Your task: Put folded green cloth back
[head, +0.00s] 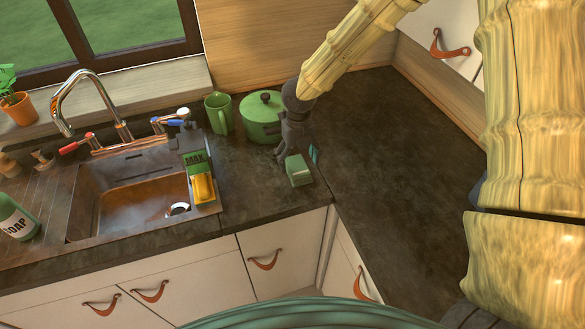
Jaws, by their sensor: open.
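A small green block-shaped thing (299,171), which looks like the folded green cloth, is on the dark counter near its front edge, right of the sink. My gripper (290,154) is dark grey, points down and is open. Its fingers are just behind and above the green thing. I cannot tell whether they touch it. A small teal thing (314,154) shows partly behind the gripper, on its right.
A lidded green pot (261,119) stands close behind the gripper, with a green mug (219,113) to its left. The sink (135,190) and a caddy with a yellow sponge (204,188) are further left. The counter to the right (390,150) is clear.

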